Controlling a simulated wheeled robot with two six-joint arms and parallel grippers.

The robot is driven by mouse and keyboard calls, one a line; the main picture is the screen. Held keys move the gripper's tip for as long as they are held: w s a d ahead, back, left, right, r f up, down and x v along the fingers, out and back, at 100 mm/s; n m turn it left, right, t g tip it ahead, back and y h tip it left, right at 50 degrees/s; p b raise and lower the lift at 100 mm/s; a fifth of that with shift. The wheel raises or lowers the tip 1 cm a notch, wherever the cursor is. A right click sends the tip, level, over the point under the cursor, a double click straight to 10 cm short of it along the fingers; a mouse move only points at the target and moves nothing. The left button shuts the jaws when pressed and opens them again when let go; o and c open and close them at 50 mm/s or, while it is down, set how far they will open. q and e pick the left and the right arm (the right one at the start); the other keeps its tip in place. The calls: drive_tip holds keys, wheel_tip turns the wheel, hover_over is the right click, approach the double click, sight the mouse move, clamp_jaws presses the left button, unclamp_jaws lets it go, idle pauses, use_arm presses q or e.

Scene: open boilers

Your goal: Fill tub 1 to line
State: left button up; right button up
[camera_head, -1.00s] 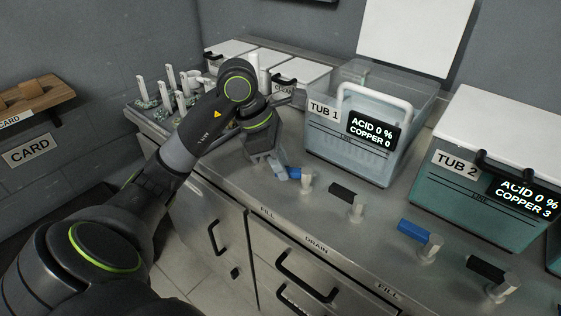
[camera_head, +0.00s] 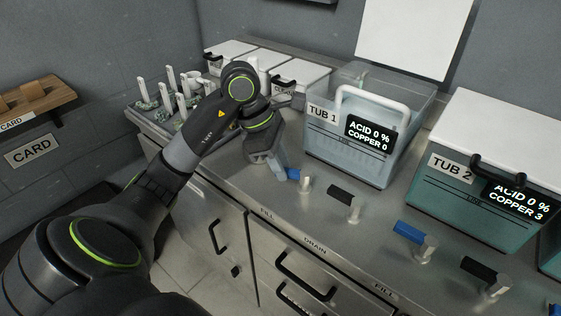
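Tub 1 (camera_head: 374,172) is a clear, pale bluish box with a white handle, a label, a line mark and a display reading "ACID 0 %, COPPER 0". In front of it stand a blue-handled valve (camera_head: 304,184) above the word FILL and a black-handled valve (camera_head: 345,203) above DRAIN. My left gripper (camera_head: 281,172) points down at the blue handle's left end, close to or touching it. Its fingertips are partly hidden, so I cannot tell whether it is open or shut. My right gripper is not in view.
Tub 2 (camera_head: 466,207), teal with a white lid, stands at the right with its own blue valve (camera_head: 414,235) and black valve (camera_head: 487,272). A tray of several white-handled items (camera_head: 170,100) is at the back left. A CARD-labelled shelf (camera_head: 40,98) is at far left.

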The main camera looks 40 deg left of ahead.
use_arm(q)
drive_tip(key=shift+o, duration=1.1)
drive_tip(key=shift+r, duration=0.1)
drive_tip(key=v, duration=1.7)
drive_tip(key=shift+a+p, duration=0.2)
drive_tip(key=shift+p, duration=0.2)
drive_tip(key=shift+w+r, duration=0.1)
